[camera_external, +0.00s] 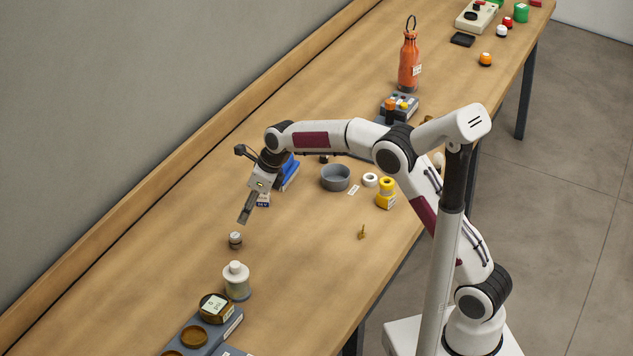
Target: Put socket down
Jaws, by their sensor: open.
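My gripper (246,212) is open and empty, pointing down over the left part of the wooden table. A small grey, metallic cylindrical piece (236,240), which looks like the socket, stands on the table just below and slightly left of the fingertips. A gap shows between the fingers and the piece. The finger opening itself is small in this view.
A white-capped jar (236,281) stands in front of the metallic piece. A grey tray (228,330) with round brown containers is at the front. A blue item (290,173), grey bowl (335,178), yellow container (386,194) and orange bottle (409,62) stand farther back. The table's centre is fairly clear.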

